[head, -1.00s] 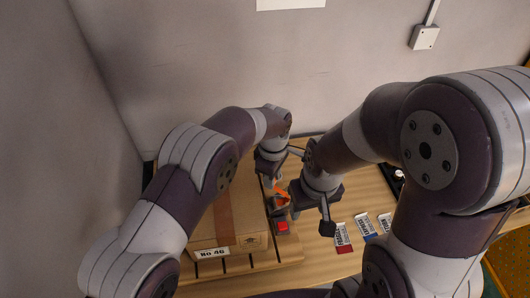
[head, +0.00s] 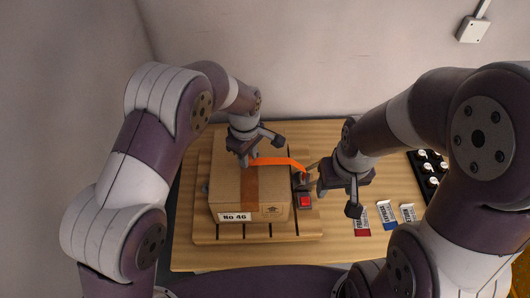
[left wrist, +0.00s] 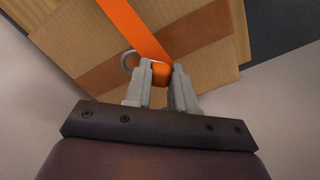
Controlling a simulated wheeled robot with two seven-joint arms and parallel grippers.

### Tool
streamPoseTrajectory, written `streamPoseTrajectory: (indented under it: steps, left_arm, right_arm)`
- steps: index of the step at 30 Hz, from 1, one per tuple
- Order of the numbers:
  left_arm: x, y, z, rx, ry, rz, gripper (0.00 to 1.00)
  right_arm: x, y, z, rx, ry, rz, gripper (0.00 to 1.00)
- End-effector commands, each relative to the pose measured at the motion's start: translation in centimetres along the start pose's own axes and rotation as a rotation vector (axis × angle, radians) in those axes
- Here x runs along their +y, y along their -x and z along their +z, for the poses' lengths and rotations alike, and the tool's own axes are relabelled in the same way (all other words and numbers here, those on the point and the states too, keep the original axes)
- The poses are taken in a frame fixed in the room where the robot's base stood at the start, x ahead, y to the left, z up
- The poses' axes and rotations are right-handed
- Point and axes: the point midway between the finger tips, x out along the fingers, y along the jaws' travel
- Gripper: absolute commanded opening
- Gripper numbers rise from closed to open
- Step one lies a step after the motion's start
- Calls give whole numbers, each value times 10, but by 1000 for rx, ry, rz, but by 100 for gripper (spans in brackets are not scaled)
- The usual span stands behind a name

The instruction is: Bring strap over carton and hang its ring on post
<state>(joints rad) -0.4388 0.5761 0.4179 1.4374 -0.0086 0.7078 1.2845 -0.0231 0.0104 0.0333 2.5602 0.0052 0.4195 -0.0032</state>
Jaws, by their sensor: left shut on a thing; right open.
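The carton (head: 222,188) stands on a slatted wooden pallet (head: 240,235), with a "No 46" label on its front. The orange strap (head: 280,162) runs from the carton's right side leftward above its top. My left gripper (head: 248,160) is over the carton and shut on the strap's end. In the left wrist view the strap (left wrist: 137,28) leads into the fingers, and a grey ring (left wrist: 128,62) shows beside them. My right gripper (head: 338,200) is open and empty, to the right of the carton near a red-topped block (head: 305,201). I cannot make out the post.
Several labelled packets, one red (head: 362,222) and one blue (head: 387,215), lie on the wooden table right of the pallet. A black tray (head: 432,175) with white round items is at the far right. A wall stands behind.

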Motion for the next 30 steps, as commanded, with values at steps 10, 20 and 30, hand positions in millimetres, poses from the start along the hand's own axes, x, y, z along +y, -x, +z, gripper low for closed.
streamPoseTrajectory:
  steps: [10,20,30]
  left_arm:
    - [-37,0,-44,0,4,0,0]
    - [-72,-1,-85,0,4,0,0]
    - [-108,-3,-127,0,3,-1,0]
  right_arm:
    - [0,-1,0,0,0,0,57]
    - [0,-2,0,0,0,0,57]
    - [0,-6,1,0,0,0,57]
